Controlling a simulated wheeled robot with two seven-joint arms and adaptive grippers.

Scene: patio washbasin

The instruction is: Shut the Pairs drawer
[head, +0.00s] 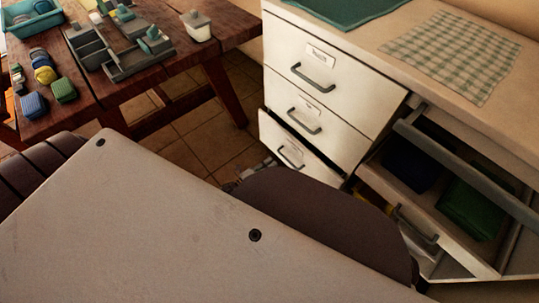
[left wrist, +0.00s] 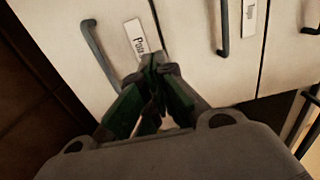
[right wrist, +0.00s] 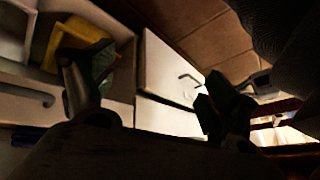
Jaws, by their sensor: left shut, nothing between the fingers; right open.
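The Pairs drawer (head: 292,143) is the bottom one of the left column in the white cabinet. Its front stands out a little, with a dark gap along its top edge. In the left wrist view the front of the Pairs drawer (left wrist: 75,25) shows its label and grey bar handle. My left gripper (left wrist: 152,62) is shut and empty, its fingertips at the drawer front beside the label; contact cannot be told. In the head view my left gripper (head: 250,172) is partly hidden behind my arm. My right gripper (right wrist: 155,95) is open, with nothing between its fingers.
The right column has an open drawer (head: 415,225) holding dark blue and green cloths. A yellow item (right wrist: 80,45) lies near my right gripper. A wooden table (head: 222,38) with trays stands at the left. Tiled floor (head: 185,135) is clear between.

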